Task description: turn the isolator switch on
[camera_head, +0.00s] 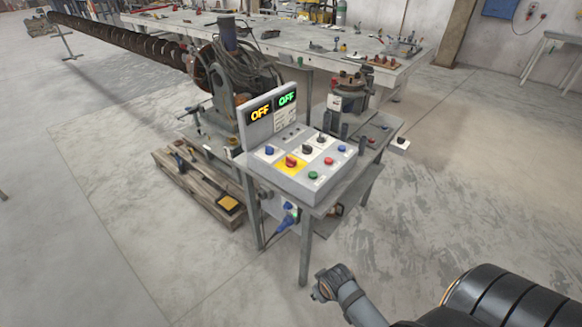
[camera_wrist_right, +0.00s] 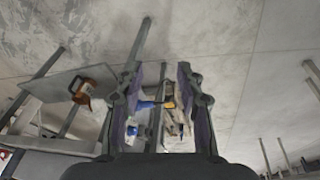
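The grey control box (camera_head: 318,170) stands on a metal stand in the head view. A red rotary knob on a yellow plate (camera_head: 291,161), which looks like the isolator switch, is on its sloped face. The upright display panel (camera_head: 271,110) reads OFF in yellow and OFF in green. The knob's exact angle is too small to tell. My right gripper (camera_wrist_right: 158,85) is open and empty in the right wrist view, with its fingers wide apart; the control box face cannot be made out there. My left gripper is not in view.
Blue, black, red and green controls surround the knob. A blue plug and cable (camera_head: 287,222) hang below the box. A wooden pallet (camera_head: 195,185) lies left of the stand. A long workbench (camera_head: 290,38) and auger (camera_head: 120,42) are behind. The floor (camera_head: 440,200) at right is clear.

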